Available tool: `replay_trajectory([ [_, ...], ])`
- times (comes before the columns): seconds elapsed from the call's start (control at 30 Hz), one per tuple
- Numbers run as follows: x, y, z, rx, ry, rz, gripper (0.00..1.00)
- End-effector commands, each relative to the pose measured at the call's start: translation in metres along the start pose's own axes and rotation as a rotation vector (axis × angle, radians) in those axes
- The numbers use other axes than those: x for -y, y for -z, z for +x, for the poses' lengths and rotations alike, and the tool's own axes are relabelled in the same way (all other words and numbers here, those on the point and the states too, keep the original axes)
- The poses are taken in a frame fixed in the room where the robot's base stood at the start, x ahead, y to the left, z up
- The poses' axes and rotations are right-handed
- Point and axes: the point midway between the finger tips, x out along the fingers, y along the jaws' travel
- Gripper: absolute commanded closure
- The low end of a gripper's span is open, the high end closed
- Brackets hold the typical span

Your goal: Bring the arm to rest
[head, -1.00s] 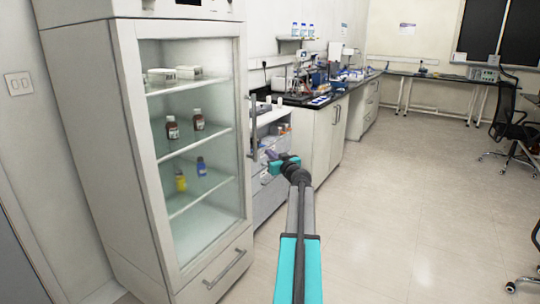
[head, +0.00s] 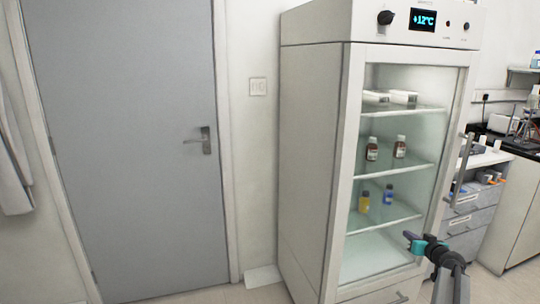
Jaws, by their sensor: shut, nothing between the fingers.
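My gripper (head: 408,237) shows at the lower right, in front of the lower part of the glass-door cabinet (head: 315,150). Its teal wrist and dark joint are seen from behind. The fingers are small in the picture and look closed, with nothing held. My arm comes up from the bottom edge at the lower right. The cabinet door is shut, and its long handle (head: 460,170) is on the right side. The cabinet's display (head: 423,20) reads +12°C.
Brown bottles (head: 372,149), a yellow bottle (head: 364,201) and a blue bottle (head: 388,194) stand on glass shelves inside the cabinet. A grey door (head: 125,140) is shut at left. A drawer unit (head: 470,220) and bench stand at right. Little floor shows.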

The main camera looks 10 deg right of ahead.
Motion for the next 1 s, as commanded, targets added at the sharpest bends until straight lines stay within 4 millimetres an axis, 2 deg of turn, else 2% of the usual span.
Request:
replay_trajectory([
  [0.03,0.021,-0.017,0.005,0.035,0.026,0.008,1.0],
  [0.23,0.091,-0.087,0.021,0.182,0.114,0.043,1.0],
  [0.47,0.171,-0.17,0.022,0.367,0.2,0.075,1.0],
  [0.77,0.268,-0.281,-0.008,0.639,0.281,0.098,1.0],
  [1.0,0.335,-0.368,-0.057,0.879,0.31,0.092,1.0],
])
